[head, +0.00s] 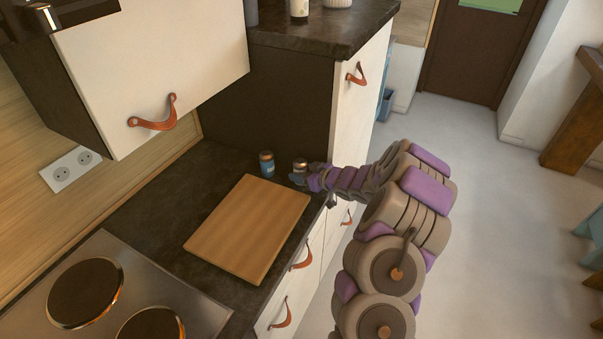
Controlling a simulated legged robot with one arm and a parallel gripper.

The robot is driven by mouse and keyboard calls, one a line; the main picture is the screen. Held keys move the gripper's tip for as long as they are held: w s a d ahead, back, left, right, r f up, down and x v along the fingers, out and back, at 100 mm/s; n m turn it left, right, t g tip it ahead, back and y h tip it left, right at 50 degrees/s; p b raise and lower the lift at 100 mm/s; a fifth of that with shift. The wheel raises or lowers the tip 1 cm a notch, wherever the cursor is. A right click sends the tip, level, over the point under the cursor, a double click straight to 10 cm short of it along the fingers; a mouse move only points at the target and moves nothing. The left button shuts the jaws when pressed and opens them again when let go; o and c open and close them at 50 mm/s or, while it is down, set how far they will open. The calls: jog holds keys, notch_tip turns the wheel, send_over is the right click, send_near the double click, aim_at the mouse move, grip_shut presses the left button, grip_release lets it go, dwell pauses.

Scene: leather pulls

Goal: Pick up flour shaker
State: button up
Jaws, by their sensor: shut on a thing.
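My arm reaches in from the right, and my gripper is shut on this shaker. The gripper hides its lower part, so I cannot tell whether it touches the counter. A similar blue shaker (267,168) with a brownish top stands upright just to the left, apart from the gripper.
A wooden cutting board (248,228) lies on the counter just in front of the shakers. A stove with round hotplates (86,293) is at the lower left. A tall cabinet (270,98) rises behind the shakers. An upper cabinet (165,75) overhangs at the left.

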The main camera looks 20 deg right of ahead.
jog(key=shift+d+f, duration=0.1)
jog(key=shift+d, duration=0.25)
jog(key=c, duration=0.3)
jog(key=shift+a, duration=0.1)
jog(key=shift+c, duration=0.2)
jog(key=shift+a, duration=0.1)
